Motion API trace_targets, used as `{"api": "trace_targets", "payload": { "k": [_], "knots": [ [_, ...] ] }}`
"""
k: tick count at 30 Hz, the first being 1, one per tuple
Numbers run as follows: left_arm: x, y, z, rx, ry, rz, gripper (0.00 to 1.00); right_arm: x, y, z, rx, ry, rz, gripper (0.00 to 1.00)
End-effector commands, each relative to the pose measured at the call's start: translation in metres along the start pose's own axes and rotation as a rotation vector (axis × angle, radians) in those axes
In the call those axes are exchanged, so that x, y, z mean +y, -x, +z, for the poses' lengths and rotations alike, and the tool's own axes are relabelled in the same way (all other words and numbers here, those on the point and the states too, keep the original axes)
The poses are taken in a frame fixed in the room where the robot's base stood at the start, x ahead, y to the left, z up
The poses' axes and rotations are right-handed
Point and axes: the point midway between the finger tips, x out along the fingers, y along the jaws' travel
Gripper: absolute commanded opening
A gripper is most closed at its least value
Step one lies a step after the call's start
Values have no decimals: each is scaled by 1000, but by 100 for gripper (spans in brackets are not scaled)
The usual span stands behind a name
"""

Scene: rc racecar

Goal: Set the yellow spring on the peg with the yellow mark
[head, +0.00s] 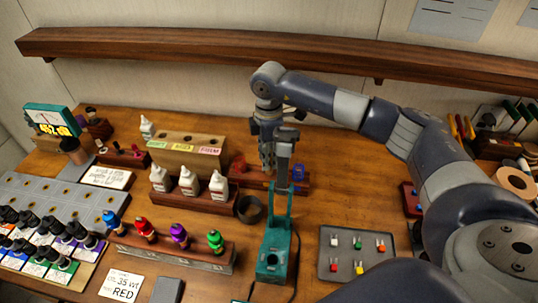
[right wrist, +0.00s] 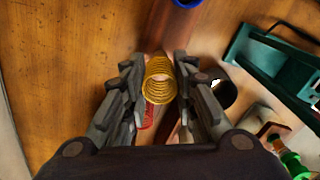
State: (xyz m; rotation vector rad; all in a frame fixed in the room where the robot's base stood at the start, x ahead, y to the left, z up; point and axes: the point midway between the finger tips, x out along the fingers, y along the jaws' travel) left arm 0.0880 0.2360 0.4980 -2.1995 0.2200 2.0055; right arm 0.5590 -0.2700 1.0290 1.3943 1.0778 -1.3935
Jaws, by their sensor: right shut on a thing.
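The yellow spring (right wrist: 158,82) is between the fingers of my right gripper (right wrist: 160,82) in the right wrist view, its open coil end facing the camera. My right gripper (head: 276,168) is shut on it and points down over a low reddish-brown rack (head: 248,181) in the head view. A red spring (head: 238,166) stands at the rack's left and a blue spring (head: 298,172) at its right. The gripper hides the yellow spring in the head view. I cannot make out a peg with a yellow mark. My left gripper is not in view.
A teal stand (head: 273,262) is just in front of the rack, with a dark cup (head: 250,209) beside it. White bottles (head: 189,181) stand to the left. A grey tray (head: 328,272) with small coloured parts lies at the right. A wooden shelf (head: 180,43) runs behind.

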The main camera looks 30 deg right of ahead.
Motion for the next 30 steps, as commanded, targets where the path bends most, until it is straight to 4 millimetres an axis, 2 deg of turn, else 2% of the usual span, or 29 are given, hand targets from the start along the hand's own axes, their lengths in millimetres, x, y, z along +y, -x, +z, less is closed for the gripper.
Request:
{"api": "trace_targets", "payload": {
  "k": [30],
  "knots": [
    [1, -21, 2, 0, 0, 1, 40, 0, -31, 0, 0, 0, 0, 15]
  ]
}}
